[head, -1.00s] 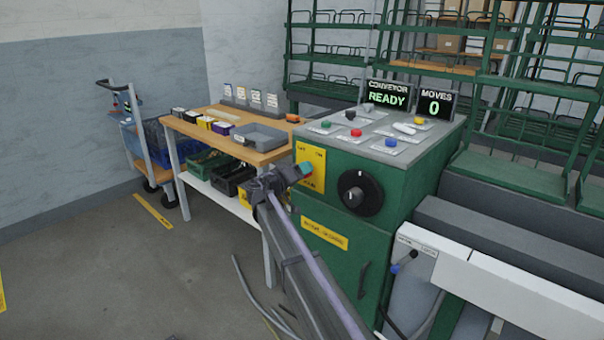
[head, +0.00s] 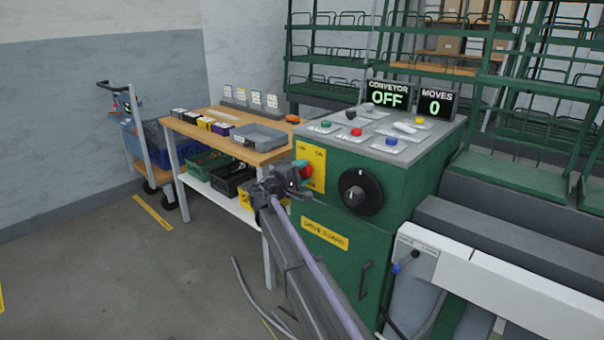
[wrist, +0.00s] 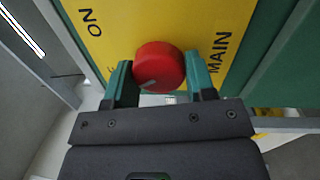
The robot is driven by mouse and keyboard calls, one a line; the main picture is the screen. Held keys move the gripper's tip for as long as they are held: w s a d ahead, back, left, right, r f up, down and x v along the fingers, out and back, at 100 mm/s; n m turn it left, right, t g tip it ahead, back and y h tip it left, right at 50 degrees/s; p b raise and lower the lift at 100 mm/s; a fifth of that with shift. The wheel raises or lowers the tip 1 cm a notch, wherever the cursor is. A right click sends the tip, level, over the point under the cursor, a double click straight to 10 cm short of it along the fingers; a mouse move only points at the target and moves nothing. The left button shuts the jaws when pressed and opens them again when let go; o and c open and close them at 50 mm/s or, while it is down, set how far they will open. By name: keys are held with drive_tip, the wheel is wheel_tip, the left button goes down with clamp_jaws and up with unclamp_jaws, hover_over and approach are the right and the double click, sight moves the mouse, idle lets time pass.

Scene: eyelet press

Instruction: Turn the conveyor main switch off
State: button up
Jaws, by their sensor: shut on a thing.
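The main switch is a red round knob (wrist: 159,68) with a pale pointer line, set on a yellow plate (wrist: 150,22) lettered "MAIN" in the wrist view. The conveyor display (head: 388,96) on top of the cabinet reads "OFF".
A large black dial (head: 360,191) sits right of the switch, above a yellow drive guard label (head: 325,233). The cabinet top (head: 350,152) carries several coloured buttons. A wooden workbench (head: 262,157) with a grey tray stands close on the left.

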drive_tip(key=shift+n, duration=0.7)
drive_tip(key=o, duration=0.9)
drive_tip(key=b+v, duration=0.1)
drive_tip(key=v, duration=1)
